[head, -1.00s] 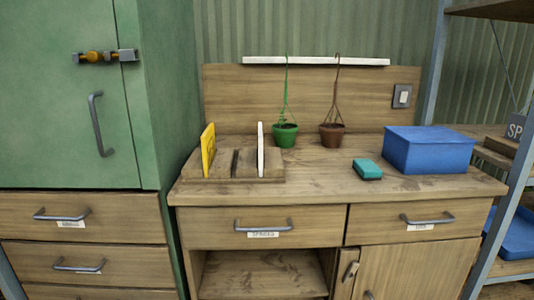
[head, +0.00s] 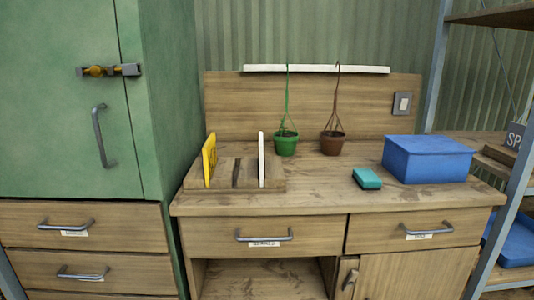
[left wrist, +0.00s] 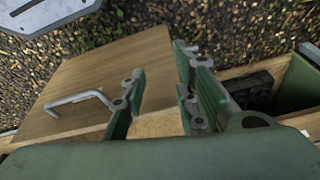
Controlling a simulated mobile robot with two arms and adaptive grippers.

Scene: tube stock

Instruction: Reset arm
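My left gripper (left wrist: 160,80) shows only in the left wrist view. Its two green-padded fingers stand apart, with nothing seen held between them. A wooden panel with a grey bar handle (left wrist: 78,97) lies beyond the fingers, left of them in that view. Neither arm shows in the head view, and my right gripper is in no view.
A workbench (head: 330,195) holds a blue box (head: 428,160), a teal sponge (head: 367,178), a slotted wooden rack (head: 222,178) and green (head: 286,144) and brown (head: 332,143) pots. A green cabinet (head: 60,150) stands left. Gravel floor (left wrist: 240,35) shows in the wrist view.

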